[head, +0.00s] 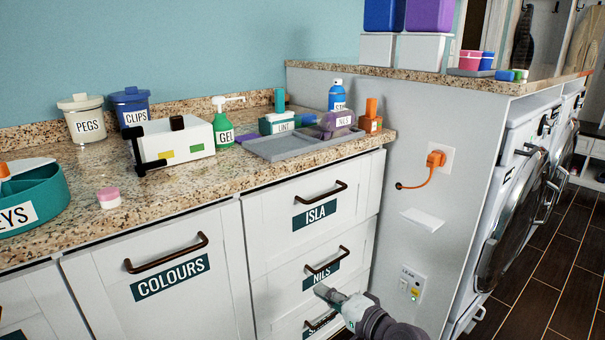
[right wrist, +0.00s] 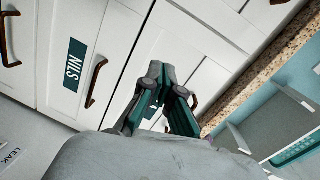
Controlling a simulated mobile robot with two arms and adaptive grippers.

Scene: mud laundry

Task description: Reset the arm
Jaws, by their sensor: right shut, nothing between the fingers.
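My right gripper (head: 324,292) is in the lower middle of the head view, its arm coming in from the bottom edge. It is shut and empty, in front of the drawer labelled NILS (head: 345,262), near its dark handle (head: 328,264). I cannot tell whether it touches the drawer front. In the right wrist view the fingers (right wrist: 168,82) are together in front of the white fronts, and the NILS label (right wrist: 75,65) is to their left. My left gripper is not in view.
The drawers labelled ISLA (head: 315,218) and COLOURS (head: 170,277) look closed. The granite counter (head: 160,205) above holds jars, bottles and a grey tray (head: 300,144). A grey side panel (head: 440,215) with an orange plug (head: 436,159) stands right of the drawers. Washing machines (head: 515,215) are further right.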

